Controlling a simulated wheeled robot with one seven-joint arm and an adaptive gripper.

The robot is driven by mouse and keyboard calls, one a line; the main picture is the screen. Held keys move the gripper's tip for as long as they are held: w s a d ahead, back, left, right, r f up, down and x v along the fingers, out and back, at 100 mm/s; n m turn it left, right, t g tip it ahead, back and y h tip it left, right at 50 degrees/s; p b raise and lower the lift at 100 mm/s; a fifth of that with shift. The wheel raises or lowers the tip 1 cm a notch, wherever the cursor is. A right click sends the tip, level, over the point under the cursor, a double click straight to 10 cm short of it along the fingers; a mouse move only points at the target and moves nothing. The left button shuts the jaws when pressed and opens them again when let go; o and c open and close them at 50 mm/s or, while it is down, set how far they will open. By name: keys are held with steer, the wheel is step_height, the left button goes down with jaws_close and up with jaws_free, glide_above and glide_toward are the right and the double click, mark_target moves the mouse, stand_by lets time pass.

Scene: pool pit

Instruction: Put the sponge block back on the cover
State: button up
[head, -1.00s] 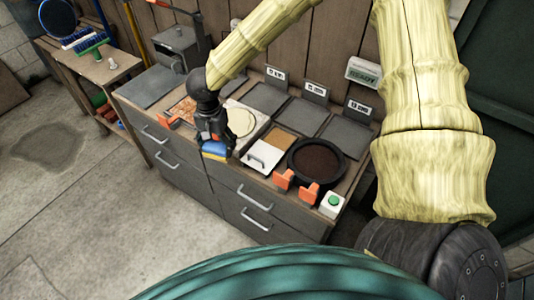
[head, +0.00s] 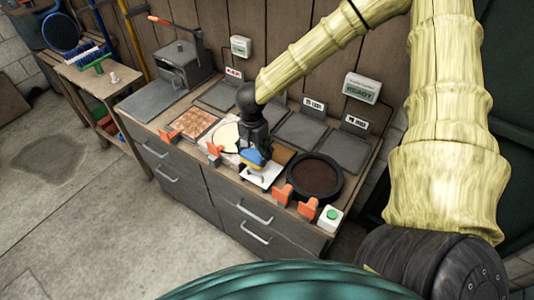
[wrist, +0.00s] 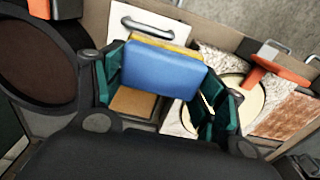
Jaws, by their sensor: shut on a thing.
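My gripper (wrist: 170,95) is shut on the sponge block (wrist: 165,68), which is blue with a yellow layer. In the head view the sponge block (head: 254,159) hangs under my gripper, over or just above the white cover (head: 262,177). The cover is a white plate with a metal handle; in the wrist view the cover (wrist: 125,28) shows beyond the sponge, its handle at its far side. The sponge hides part of the cover. I cannot tell whether the sponge touches the cover.
A round black pan (head: 314,177) with dark brown contents stands right of the cover, with orange clips (head: 308,208) in front. A green button box (head: 329,218) sits at the bench's right corner. A pale round disc (head: 226,136) and a reddish tile (head: 194,123) lie to the left. Grey pads are behind.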

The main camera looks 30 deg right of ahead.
steer(key=shift+s+d+f+p, duration=0.1)
steer(key=shift+s+d+p, duration=0.1)
steer(key=shift+d, duration=0.55)
steer(key=shift+s+d+p, duration=0.15)
steer(key=shift+d, duration=0.55)
steer(key=shift+s+d+f+p, duration=0.1)
steer(key=shift+s+d+p, duration=0.1)
steer(key=shift+d, duration=0.55)
steer(key=shift+f+p, duration=0.35)
steer(key=shift+f, duration=1.4)
steer(key=shift+f, duration=0.1)
steer(key=o, duration=1.3)
steer(key=shift+c, duration=0.2)
step_height(320, 180, up, 12)
steer(key=b, duration=0.1)
